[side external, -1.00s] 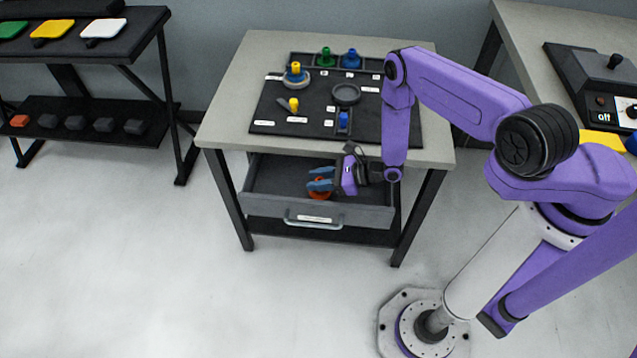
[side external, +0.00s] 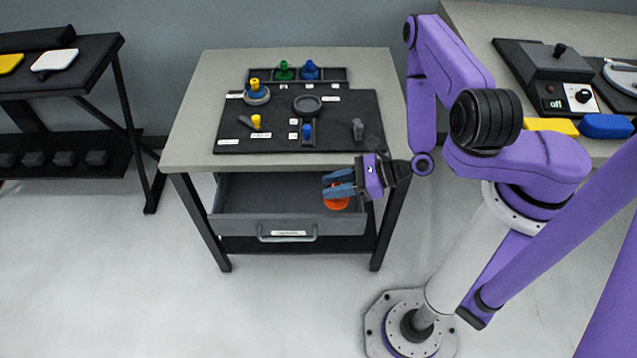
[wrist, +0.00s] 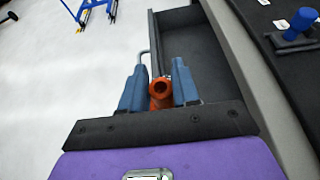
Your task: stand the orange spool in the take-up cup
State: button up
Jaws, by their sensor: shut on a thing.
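The orange spool (side external: 336,201) is held between the blue fingers of my gripper (side external: 338,183), at the right end of the open drawer. In the wrist view the spool (wrist: 160,90) sits between both fingers (wrist: 159,78), with its round hollow end facing the camera. My gripper is shut on it, and it appears raised above the drawer floor. A dark round cup (side external: 307,105) stands on the black mat, apparently empty. It may be the take-up cup; the labels are too small to read. A grey round holder (side external: 257,98) to its left has a yellow-and-blue piece standing in it.
The open drawer (side external: 288,226) lies below the table edge. The black mat (side external: 345,105) also bears a yellow piece (side external: 256,122), a blue piece (side external: 307,132) and a grey post (side external: 358,129). Green (side external: 284,71) and blue (side external: 310,70) spools stand in the back rack.

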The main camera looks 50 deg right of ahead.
jog(key=shift+s+d+r, duration=0.15)
jog(key=shift+s+r, duration=0.05)
jog(key=shift+s, duration=0.05)
jog(key=shift+w+d+r, duration=0.1)
jog(key=shift+d+r, duration=0.05)
jog(key=shift+d, duration=0.15)
jog(key=w+d+r+m+t+h, duration=0.3)
jog(key=w+d+r+m+h, duration=0.1)
jog(key=w+d+r, duration=1.1)
send_over(306, 106)
jog(key=shift+f, duration=5.5)
jog(key=shift+d+f, duration=0.1)
jog(key=shift+f, duration=1.35)
jog(key=shift+f, duration=0.1)
